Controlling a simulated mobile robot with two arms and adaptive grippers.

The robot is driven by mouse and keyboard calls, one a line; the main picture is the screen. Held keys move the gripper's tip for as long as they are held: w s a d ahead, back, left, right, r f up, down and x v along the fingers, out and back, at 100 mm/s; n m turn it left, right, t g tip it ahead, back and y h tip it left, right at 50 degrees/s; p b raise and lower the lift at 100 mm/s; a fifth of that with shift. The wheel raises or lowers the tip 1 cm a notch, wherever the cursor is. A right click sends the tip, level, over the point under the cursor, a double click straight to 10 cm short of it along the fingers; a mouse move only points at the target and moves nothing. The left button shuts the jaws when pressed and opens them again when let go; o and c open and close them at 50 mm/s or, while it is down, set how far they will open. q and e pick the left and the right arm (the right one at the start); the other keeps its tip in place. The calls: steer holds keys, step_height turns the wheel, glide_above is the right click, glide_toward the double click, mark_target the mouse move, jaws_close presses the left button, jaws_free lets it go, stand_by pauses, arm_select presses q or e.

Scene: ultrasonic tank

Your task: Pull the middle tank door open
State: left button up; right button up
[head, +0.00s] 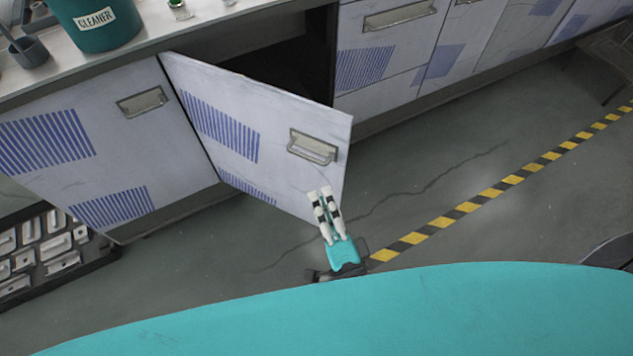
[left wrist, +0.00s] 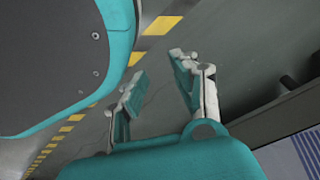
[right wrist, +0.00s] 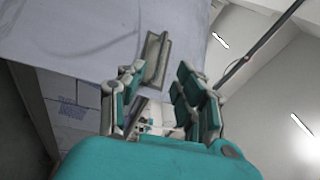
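The middle tank door (head: 258,128), white with blue stripes, stands swung out from the cabinet. Its left edge is at the hinge side and a dark opening shows behind it. Its metal handle (head: 313,147) is near the free upper right corner and also shows in the right wrist view (right wrist: 156,58). My right gripper (head: 325,192) is in front of the door, just below the handle, with its fingers apart and nothing between them; it looks clear of the handle. My left gripper (left wrist: 158,75) is open and empty over the floor, outside the head view.
A closed door (head: 100,140) is at left, more closed fronts (head: 390,50) at right. A teal cleaner bucket (head: 95,22) and a grey cup (head: 28,52) stand on the counter. A dark tray of metal parts (head: 50,250) lies lower left. The floor (head: 440,150) right of the door is clear.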

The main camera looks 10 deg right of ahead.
steer(key=shift+s, duration=0.3)
